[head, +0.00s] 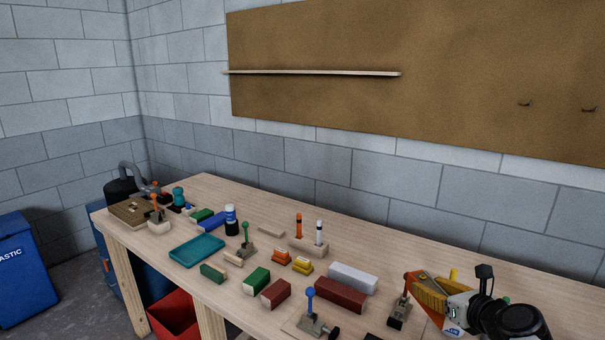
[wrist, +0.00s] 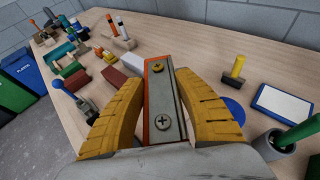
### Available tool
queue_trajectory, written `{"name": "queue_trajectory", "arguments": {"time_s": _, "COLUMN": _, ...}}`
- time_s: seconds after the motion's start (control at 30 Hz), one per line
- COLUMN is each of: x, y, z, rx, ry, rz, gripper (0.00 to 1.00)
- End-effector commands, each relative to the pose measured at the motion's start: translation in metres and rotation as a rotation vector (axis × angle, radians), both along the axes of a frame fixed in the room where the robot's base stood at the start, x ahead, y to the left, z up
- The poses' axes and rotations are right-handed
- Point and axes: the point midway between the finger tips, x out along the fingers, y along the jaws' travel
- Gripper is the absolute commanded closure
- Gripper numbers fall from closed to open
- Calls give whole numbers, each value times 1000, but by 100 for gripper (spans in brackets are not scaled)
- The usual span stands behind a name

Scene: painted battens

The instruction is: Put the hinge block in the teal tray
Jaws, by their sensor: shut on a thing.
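In the head view my gripper (head: 418,285) is at the lower right, over the right part of the bench; the block is hard to tell from the fingers there. The teal tray (head: 197,250) lies flat and looks empty, on the left part of the bench, far from my gripper. It also shows at the upper left of the wrist view (wrist: 62,48).
Between gripper and tray stand a blue-knobbed clamp (head: 311,308), a dark red block (head: 340,294), a white block (head: 353,278), a green block (head: 257,281) and a green-knobbed clamp (head: 245,245). A marker holder (head: 307,246) stands behind. A blue-and-white bottle (head: 231,222) is near the tray.

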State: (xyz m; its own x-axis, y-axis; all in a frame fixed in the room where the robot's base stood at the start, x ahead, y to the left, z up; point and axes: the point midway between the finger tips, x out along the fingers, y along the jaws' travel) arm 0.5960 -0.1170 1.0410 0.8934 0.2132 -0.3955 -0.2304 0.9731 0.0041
Motion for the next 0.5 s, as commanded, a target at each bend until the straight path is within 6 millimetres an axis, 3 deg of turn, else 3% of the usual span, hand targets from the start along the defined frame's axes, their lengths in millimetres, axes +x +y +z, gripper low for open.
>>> {"name": "queue_trajectory", "arguments": {"time_s": 0.1, "x": -8, "y": 47, "z": 9, "rx": -2, "ry": -2, "rz": 29, "gripper": 100}}
{"name": "queue_trajectory", "arguments": {"time_s": 0.23, "x": -21, "y": 89, "z": 18, "rx": -2, "ry": -8, "rz": 54, "gripper": 100}}
{"name": "queue_trajectory", "arguments": {"time_s": 0.33, "x": -27, "y": 108, "z": 22, "rx": -1, "ry": -13, "rz": 64, "gripper": 100}}
{"name": "queue_trajectory", "arguments": {"time_s": 0.5, "x": -31, "y": 117, "z": 24, "rx": 1, "ry": -16, "rz": 69, "gripper": 100}}
